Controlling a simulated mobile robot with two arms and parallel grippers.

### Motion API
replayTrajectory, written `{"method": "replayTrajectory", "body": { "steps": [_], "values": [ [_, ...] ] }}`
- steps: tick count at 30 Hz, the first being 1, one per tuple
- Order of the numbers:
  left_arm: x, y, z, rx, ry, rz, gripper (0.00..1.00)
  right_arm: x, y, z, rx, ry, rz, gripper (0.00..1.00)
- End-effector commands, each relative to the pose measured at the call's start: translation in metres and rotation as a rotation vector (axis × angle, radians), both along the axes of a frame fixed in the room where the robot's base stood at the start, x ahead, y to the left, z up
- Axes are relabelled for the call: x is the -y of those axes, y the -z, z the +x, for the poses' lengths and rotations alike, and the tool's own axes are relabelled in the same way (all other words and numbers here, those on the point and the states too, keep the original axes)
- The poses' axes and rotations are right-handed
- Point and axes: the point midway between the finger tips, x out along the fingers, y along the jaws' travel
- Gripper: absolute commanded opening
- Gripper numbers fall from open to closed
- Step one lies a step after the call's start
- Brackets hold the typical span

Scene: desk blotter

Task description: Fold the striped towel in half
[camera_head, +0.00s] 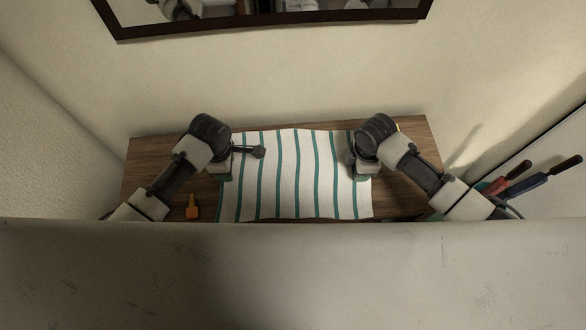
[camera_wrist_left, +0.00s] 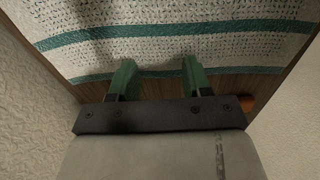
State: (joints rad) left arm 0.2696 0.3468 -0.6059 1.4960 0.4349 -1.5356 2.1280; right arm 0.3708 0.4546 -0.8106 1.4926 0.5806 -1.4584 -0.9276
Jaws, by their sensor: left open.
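The striped towel (camera_head: 297,175), white with teal stripes, lies spread out and slightly wavy on the wooden table. My left gripper (camera_head: 226,176) is at the towel's left edge. In the left wrist view its two green fingers (camera_wrist_left: 154,66) are apart, with their tips over the towel's teal edge stripe (camera_wrist_left: 158,73) and nothing visible between them but the towel edge. Whether they touch the cloth I cannot tell. My right gripper (camera_head: 360,174) is at the towel's right edge; its fingers are too small and hidden to judge.
The wooden table (camera_head: 150,158) has bare strips left and right of the towel. An orange object (camera_head: 192,208) lies at the front left. A red-handled tool (camera_head: 497,186) and a blue-handled tool (camera_head: 530,184) stand at the right. A wall with a dark-framed mirror (camera_head: 270,19) is behind.

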Motion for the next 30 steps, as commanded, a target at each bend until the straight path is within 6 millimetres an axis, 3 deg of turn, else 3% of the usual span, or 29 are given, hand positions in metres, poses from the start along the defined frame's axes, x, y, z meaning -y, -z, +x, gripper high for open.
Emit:
{"method": "replayTrajectory", "body": {
  "steps": [11,30],
  "values": [
    [0.0001,0.0024,-0.0002,-0.001,0.0,0.0,0.49,0.0005,0.0014,-0.0004,-0.001,0.001,-0.001,0.49],
    [-0.0004,0.0032,-0.0007,-0.002,0.0,0.001,0.01,0.0007,0.002,-0.0007,-0.002,0.001,-0.002,0.01]
  ]
}}
